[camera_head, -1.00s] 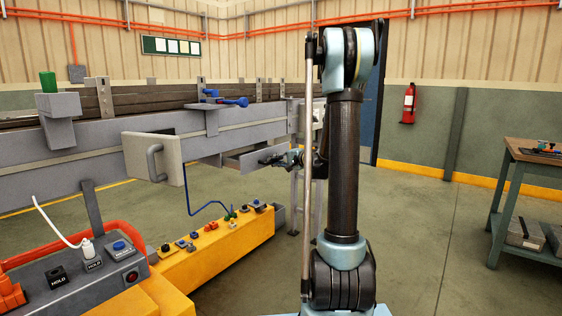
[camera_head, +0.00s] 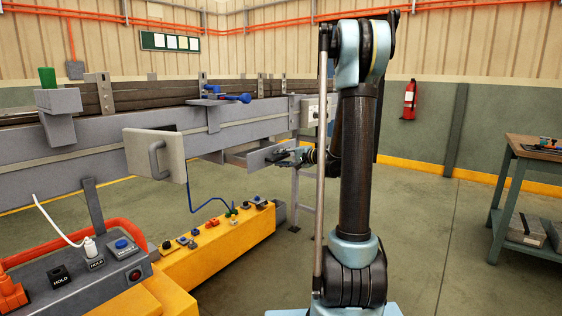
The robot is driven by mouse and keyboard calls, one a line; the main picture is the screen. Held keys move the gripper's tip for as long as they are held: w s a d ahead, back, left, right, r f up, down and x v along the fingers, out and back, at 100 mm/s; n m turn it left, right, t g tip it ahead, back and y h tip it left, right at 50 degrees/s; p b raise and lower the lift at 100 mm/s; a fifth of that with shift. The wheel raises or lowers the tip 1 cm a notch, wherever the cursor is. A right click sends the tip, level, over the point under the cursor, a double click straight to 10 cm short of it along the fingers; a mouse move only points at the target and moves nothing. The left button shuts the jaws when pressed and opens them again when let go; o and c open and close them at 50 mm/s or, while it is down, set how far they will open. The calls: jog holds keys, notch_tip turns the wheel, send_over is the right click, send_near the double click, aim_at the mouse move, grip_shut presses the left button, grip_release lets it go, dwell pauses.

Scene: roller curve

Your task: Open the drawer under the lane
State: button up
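The lane (camera_head: 50,148) is a long grey-sided conveyor with dark rollers, running across the left and middle. Under its right part hangs a grey drawer (camera_head: 262,157), standing partly out, its flat front facing right. My gripper (camera_head: 278,157) is at the drawer's front, touching or very near it. Its fingers are small and dark here, so I cannot tell whether they are open or shut. Any handle on this drawer is hidden by my gripper. My arm stands upright to the right of it.
A beige panel with a grey handle (camera_head: 155,156) sticks out from the lane's left part. A yellow beam with buttons (camera_head: 230,245) and a grey control box (camera_head: 70,280) lie below. A workbench (camera_head: 530,150) stands at right. The floor between is clear.

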jog(key=v, duration=1.2)
jog(key=shift+f, duration=0.1)
jog(key=s+a+f+n+g+h, duration=0.2)
jog(key=s+a+f+g, duration=0.15)
jog(key=s, duration=0.55)
jog(key=s+a+f+n+g+h, duration=0.2)
jog(key=s+f+h, duration=0.15)
jog(key=s, duration=0.55)
jog(key=s+d+f+n+g+h, duration=0.1)
jog(key=s+d+f+n+h, duration=0.1)
jog(key=s, duration=0.7)
jog(key=s+d+f+n+g+h, duration=0.1)
jog(key=s+d+f+n+h, duration=0.1)
jog(key=s+d+f+h, duration=0.2)
jog(key=s+d+f, duration=0.2)
jog(key=s+f, duration=0.2)
jog(key=s, duration=0.2)
jog(key=shift+s+d, duration=0.2)
jog(key=shift+s, duration=0.1)
jog(key=shift+h, duration=0.25)
